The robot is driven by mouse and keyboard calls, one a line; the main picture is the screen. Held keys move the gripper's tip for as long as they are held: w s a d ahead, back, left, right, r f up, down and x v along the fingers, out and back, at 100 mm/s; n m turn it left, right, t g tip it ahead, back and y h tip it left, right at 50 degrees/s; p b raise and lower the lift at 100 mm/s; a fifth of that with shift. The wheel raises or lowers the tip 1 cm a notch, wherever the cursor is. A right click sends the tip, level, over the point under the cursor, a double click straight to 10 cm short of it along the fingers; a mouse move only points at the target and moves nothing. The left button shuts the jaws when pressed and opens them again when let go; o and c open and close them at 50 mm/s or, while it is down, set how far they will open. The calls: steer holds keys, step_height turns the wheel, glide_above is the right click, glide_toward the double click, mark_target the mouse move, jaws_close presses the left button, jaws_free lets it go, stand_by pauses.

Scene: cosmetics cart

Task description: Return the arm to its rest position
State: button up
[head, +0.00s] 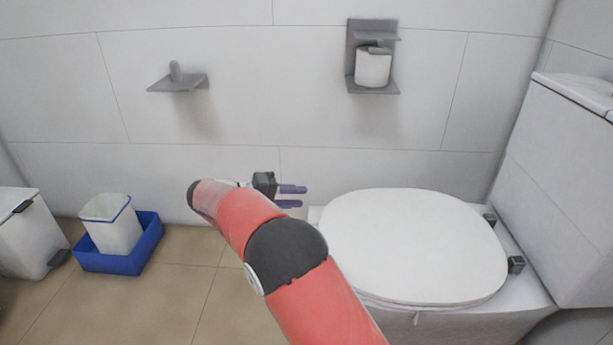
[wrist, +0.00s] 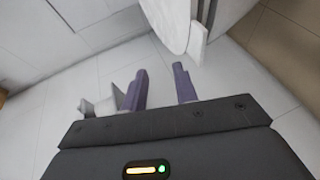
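My gripper (head: 291,196) shows in the head view at the end of my red and black arm, left of the toilet and in front of the tiled wall. Its two purple fingers point right, toward the toilet. In the wrist view my gripper (wrist: 160,88) has its fingers apart with a clear gap and nothing between them. The toilet (head: 410,245) has its white lid down. Its rounded lid edge also shows at the top of the wrist view (wrist: 172,22).
A paper holder (head: 372,65) and a small grey shelf (head: 178,84) are on the wall. A blue tray (head: 112,262) holds a white bin (head: 111,226). A pedal bin (head: 28,235) stands far left. The tiled floor (head: 190,300) between tray and arm is clear.

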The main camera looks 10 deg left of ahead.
steer(key=s+d+r+m+g+y+p, duration=0.1)
steer(key=s+d+r+g+y+p, duration=0.15)
steer(key=d+r, duration=0.4)
steer(key=s+d+r+g+y+p, duration=0.1)
steer(key=s+d+r+y, duration=0.2)
steer(key=d, duration=0.6)
steer(key=s+d+r+m+g+y+p, duration=0.15)
steer(key=s+d+r, duration=0.25)
steer(key=d, duration=0.4)
steer(key=s+d+r+m+t+y+p, duration=0.1)
steer(key=s+d+y+p, duration=0.1)
steer(key=s, duration=0.8)
steer(key=s+d+r+m+t+y+p, duration=0.1)
steer(key=s+d+y+p, duration=0.2)
steer(key=s, duration=0.8)
steer(key=d, duration=0.2)
steer(key=shift+s+d+t+y, duration=0.15)
steer(key=shift+d+t+y, duration=0.15)
steer(key=shift+t+y, duration=0.1)
steer(key=shift+m, duration=0.25)
